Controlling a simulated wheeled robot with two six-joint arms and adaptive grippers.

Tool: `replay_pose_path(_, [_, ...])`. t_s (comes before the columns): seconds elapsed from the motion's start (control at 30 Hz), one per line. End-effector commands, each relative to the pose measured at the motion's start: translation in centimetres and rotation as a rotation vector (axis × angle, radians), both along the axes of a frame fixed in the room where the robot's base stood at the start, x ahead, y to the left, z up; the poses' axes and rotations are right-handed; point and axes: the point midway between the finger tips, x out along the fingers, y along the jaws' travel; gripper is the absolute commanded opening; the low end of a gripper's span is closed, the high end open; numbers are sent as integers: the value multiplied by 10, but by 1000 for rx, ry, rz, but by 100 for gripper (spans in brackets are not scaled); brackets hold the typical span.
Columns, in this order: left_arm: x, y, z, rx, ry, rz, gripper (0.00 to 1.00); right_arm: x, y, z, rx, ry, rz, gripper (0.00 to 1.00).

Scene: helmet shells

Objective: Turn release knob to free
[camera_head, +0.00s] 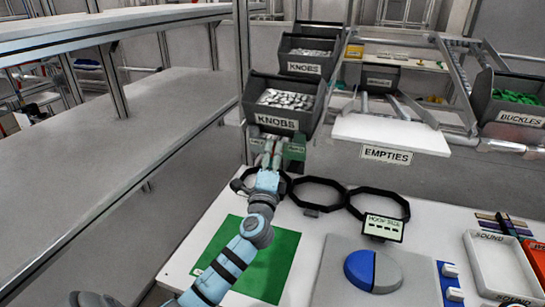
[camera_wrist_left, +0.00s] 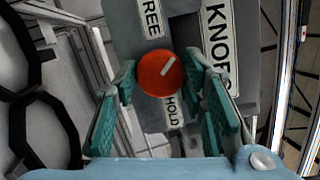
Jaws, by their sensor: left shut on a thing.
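The release knob (camera_wrist_left: 160,74) is a round red dial with a white pointer line. It sits on a grey panel in the left wrist view. The FREE label (camera_wrist_left: 152,18) is above it and the HOLD label (camera_wrist_left: 174,110) below it. The white line slants up and to the right, not squarely at either label. My left gripper (camera_wrist_left: 162,80) is shut on the knob, with a green finger on each side. In the head view my left gripper (camera_head: 272,152) reaches the panel under the lower KNOBS bin and hides the knob. My right gripper is not in view.
The lower KNOBS bin (camera_head: 256,110) hangs just above my gripper. The EMPTIES shelf (camera_head: 390,132) juts out to the right. Black hoops (camera_head: 318,196) stand at the table's back. A green mat (camera_head: 270,270) lies under my arm. A long shelf (camera_head: 110,140) runs along the left.

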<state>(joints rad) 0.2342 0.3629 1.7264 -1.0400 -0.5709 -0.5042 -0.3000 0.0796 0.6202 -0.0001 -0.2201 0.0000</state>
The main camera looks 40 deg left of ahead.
Motion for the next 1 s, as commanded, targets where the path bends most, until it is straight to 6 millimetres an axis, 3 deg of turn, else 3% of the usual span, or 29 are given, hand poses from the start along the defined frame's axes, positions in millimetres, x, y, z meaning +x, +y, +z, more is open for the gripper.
replay_pose_path(0.63, [0,0,-2,-33,-8,-6,10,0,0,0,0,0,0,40])
replay_pose_path(0.67, [0,0,-2,-33,-8,-6,40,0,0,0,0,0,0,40])
replay_pose_path(0.77, [0,0,-2,-32,-8,-6,56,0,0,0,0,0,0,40])
replay_pose_path(1.0, [0,0,-1,-31,-10,-6,58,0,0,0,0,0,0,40])
